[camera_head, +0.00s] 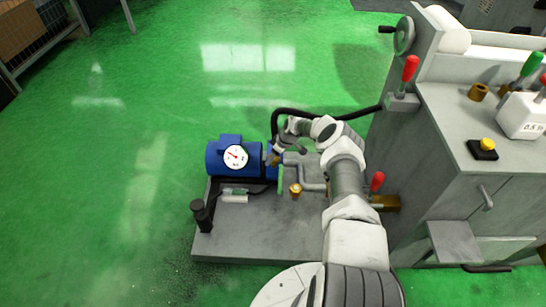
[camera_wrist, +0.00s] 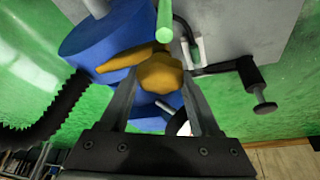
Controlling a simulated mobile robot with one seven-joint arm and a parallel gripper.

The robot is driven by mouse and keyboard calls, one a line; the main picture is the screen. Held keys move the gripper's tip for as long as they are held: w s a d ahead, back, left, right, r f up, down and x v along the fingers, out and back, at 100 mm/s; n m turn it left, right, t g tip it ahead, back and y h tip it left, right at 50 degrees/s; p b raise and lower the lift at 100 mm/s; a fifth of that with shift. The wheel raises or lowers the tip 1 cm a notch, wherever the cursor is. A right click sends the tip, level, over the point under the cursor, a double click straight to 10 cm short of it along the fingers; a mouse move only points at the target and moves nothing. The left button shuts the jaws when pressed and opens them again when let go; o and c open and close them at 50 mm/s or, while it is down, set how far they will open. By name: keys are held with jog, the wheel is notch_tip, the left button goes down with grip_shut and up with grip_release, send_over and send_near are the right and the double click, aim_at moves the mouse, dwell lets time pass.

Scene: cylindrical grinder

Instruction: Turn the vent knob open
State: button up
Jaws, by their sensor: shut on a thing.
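The vent knob, a lobed yellow-brass knob (camera_wrist: 160,72), sits in the middle of the wrist view, against the blue pump body (camera_wrist: 95,42). My gripper (camera_wrist: 161,84) has its two dark fingers on either side of the knob and is shut on it. In the head view, my gripper (camera_head: 274,157) reaches the right end of the blue motor-pump unit (camera_head: 225,160). Brass shows there beside the fingers, but my arm and hand hide most of the knob.
A white gauge (camera_head: 235,156) with a red needle faces up on the blue unit. A second brass knob (camera_head: 295,189) stands on the grey base plate (camera_head: 250,238). The grinder (camera_head: 455,160) is at right. Green floor at left is clear.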

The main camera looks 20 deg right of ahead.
jog(key=shift+n+g+y, duration=0.3)
jog(key=shift+n, duration=0.9)
jog(key=o, duration=1.4)
jog(key=p+v, duration=0.7)
jog(key=v, duration=1)
jog(key=shift+d+r, duration=0.15)
jog(key=shift+r, duration=0.05)
